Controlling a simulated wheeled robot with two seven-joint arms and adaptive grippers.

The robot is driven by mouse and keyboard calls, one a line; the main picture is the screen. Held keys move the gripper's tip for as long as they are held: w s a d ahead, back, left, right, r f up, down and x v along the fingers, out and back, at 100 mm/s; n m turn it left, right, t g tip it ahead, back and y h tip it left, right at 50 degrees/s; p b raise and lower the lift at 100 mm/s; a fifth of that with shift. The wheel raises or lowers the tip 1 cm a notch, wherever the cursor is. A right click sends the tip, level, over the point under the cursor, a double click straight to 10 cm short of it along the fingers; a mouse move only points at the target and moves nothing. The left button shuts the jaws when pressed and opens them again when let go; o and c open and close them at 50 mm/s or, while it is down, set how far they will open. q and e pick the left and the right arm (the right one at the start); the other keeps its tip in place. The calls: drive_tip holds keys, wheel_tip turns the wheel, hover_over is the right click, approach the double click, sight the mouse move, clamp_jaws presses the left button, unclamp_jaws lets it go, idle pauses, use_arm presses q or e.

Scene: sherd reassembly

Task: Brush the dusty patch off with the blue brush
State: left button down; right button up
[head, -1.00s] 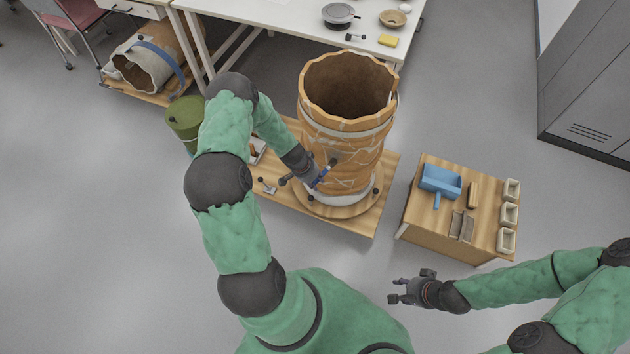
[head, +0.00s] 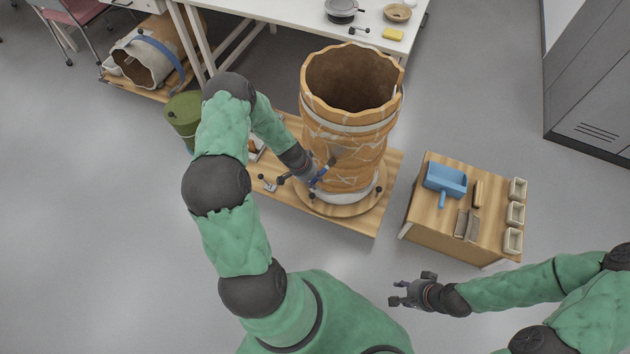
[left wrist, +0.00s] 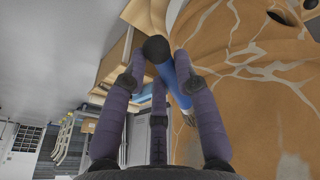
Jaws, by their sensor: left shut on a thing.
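The large tan jar (head: 340,120) stands upright on a round wooden board (head: 352,209), its wall crossed by pale seams. My left gripper (head: 316,177) is shut on the blue brush (head: 321,174) at the jar's near left side. In the left wrist view the brush's blue handle (left wrist: 183,68) lies between my fingers (left wrist: 163,82), with the seamed jar wall (left wrist: 255,85) close on the right. A small greyish area shows beyond the brush; I cannot tell whether it is bristles or dust. Contact with the wall is unclear. My right gripper (head: 405,294) is open and empty, away from the jar.
A low wooden table (head: 430,215) on the right holds a blue dustpan (head: 444,181), small pale boxes (head: 515,214) and other pieces. A green bin (head: 184,113) stands left of the jar. A white table (head: 290,14) is behind. Floor between the stands is clear.

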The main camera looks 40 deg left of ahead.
use_arm(q)
wheel_tip(320, 180, up, 10)
drive_tip(key=p, duration=0.6)
drive_tip(key=shift+r, duration=0.2)
idle(0.7)
drive_tip(key=shift+s+d+b, duration=0.4)
drive_tip(key=shift+s+b, duration=0.4)
drive_tip(key=shift+s, duration=0.1)
drive_tip(key=shift+s+d+b, duration=0.35)
drive_tip(key=shift+s+b, duration=0.4)
drive_tip(key=shift+s, duration=0.2)
drive_tip(key=shift+s+d+b, duration=0.4)
drive_tip(key=shift+s+b, duration=0.4)
drive_tip(key=shift+s, duration=0.1)
